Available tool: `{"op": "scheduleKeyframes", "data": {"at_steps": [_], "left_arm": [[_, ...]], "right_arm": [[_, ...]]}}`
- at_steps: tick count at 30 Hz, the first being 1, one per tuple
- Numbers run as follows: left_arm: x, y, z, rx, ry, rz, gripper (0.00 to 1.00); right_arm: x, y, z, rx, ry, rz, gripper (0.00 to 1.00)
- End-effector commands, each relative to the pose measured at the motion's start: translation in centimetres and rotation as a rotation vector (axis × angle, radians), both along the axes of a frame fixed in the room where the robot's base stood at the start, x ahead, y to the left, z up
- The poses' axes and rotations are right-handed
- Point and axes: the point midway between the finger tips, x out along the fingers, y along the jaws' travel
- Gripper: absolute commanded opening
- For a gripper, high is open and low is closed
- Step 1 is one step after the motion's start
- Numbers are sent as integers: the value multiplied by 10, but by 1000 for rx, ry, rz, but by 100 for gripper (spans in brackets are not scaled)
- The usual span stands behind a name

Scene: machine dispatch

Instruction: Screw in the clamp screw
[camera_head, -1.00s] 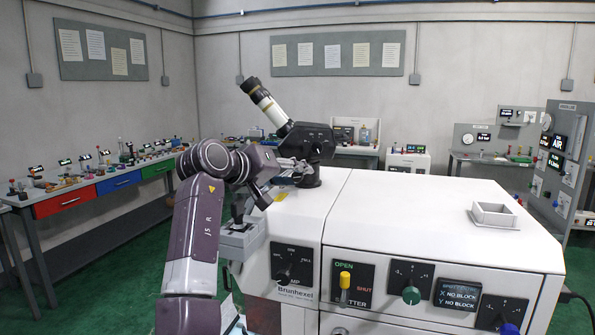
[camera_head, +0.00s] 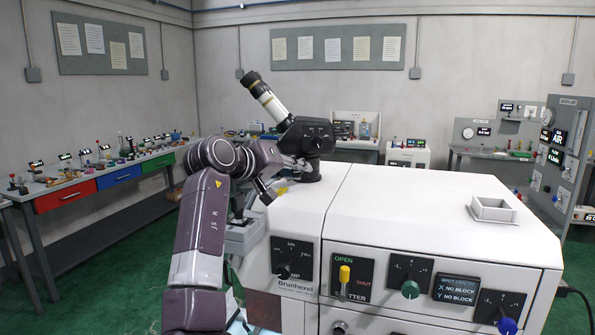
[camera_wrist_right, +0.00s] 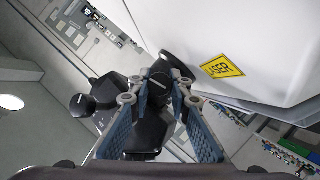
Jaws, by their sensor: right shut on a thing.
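The black microscope-like viewer (camera_head: 308,138), with a black and cream eyepiece tube (camera_head: 264,97), stands on the rear left of the white machine's top. My right gripper (camera_head: 285,170) is beside its lower part, mostly hidden behind my wrist. In the right wrist view my right gripper (camera_wrist_right: 157,102) has its two blue-grey fingers either side of a black knob (camera_wrist_right: 156,86), and is shut on it. This knob seems to be the clamp screw; its threads are hidden. More black viewer parts (camera_wrist_right: 108,90) show behind the fingers. My left gripper is not in view.
The white machine (camera_head: 420,215) fills the right foreground, with a front panel of knobs and a yellow lever (camera_head: 344,275). A square open frame (camera_head: 493,209) sits on its top. A yellow laser label (camera_wrist_right: 222,67) marks the housing close to the fingers. Benches line the walls.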

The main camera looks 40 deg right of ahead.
Motion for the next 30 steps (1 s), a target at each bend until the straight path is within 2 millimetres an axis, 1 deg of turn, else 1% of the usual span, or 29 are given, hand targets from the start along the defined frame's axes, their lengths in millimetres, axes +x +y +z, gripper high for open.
{"op": "scheduleKeyframes", "data": {"at_steps": [7, 21, 30], "left_arm": [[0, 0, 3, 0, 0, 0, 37], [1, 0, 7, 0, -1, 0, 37], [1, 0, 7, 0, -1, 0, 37]], "right_arm": [[-1, -1, 1, 43, -83, -2, 0], [-1, -1, 1, 200, -385, -2, 0], [-1, -1, 0, 265, -508, -2, 0]]}}
